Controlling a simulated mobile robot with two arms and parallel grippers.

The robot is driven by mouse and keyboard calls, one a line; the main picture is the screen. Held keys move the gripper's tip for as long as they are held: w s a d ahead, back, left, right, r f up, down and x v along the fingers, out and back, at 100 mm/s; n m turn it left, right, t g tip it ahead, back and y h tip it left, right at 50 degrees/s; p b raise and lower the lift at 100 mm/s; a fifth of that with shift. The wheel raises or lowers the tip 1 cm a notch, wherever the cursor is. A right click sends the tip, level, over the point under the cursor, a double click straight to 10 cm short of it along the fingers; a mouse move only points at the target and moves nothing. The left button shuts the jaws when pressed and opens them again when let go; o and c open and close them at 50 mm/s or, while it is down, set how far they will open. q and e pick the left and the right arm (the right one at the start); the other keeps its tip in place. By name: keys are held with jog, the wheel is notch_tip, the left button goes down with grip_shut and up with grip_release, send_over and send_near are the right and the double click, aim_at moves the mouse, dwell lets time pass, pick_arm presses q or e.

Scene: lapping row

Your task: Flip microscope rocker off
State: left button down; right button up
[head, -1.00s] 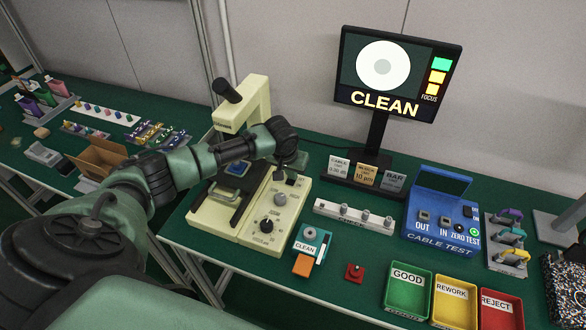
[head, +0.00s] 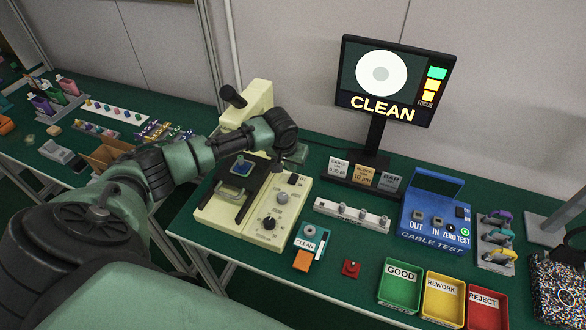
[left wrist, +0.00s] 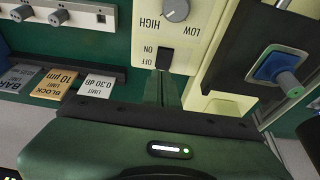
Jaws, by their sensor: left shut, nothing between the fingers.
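The cream microscope (head: 258,225) stands on the green bench, with a knob on its base. Its black rocker (head: 293,180) sits at the base's back right corner. In the left wrist view the rocker (left wrist: 166,59) shows beside ON and OFF labels, below the LOW/HIGH knob (left wrist: 175,10). Which side is pressed I cannot tell. My left gripper (head: 278,166) is over the back of the base, close to the rocker. In the left wrist view its shut fingers (left wrist: 162,88) point at the rocker; contact is unclear. My right gripper is out of view.
A blue plug (left wrist: 277,68) sits on the microscope stage. Right of the microscope are a white connector strip (head: 352,215), limit blocks (head: 364,178), the blue cable tester (head: 432,215) and coloured trays (head: 400,285).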

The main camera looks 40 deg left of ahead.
pick_arm(q)
jog(key=b+v, duration=0.1)
jog(key=v, duration=0.6)
jog(key=shift+s+r, duration=0.15)
jog(key=shift+r, duration=0.2)
jog(key=shift+a, duration=0.15)
jog(key=b, duration=0.2)
jog(key=w+b, duration=0.1)
jog(key=b, duration=0.2)
jog(key=shift+w+a+r, duration=0.25)
jog(key=shift+a, duration=0.05)
jog(key=shift+d, duration=0.1)
jog(key=shift+s, duration=0.1)
